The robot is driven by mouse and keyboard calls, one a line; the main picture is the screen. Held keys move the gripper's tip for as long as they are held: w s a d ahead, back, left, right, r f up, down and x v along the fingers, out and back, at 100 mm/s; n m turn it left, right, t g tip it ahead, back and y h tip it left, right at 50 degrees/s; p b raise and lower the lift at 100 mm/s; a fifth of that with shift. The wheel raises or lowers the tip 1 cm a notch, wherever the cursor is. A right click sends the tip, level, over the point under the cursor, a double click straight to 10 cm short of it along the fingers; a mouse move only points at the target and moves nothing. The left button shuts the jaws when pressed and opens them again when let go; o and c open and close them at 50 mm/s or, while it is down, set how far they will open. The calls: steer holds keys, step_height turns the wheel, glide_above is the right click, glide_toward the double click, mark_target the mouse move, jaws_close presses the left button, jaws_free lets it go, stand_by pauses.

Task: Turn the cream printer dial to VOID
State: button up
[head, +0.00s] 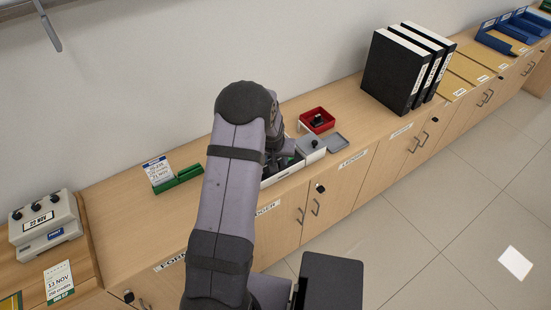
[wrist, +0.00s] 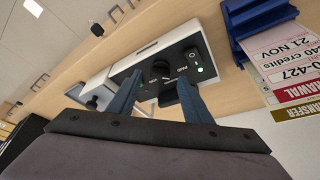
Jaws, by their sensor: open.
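The cream printer (wrist: 197,42) shows in the wrist view with a dark panel, a round black dial (wrist: 160,68) and a small lit green light. In the head view my arm hides most of the printer (head: 283,176) and the dial.
A grey box (head: 312,148) with a black knob and a red tray (head: 318,121) stand right of the printer. A dial device (head: 45,225) is far left. Black binders (head: 395,72) stand farther right.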

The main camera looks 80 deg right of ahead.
steer(key=shift+x, duration=0.8)
steer(key=shift+c, duration=0.3)
steer(key=c, duration=1)
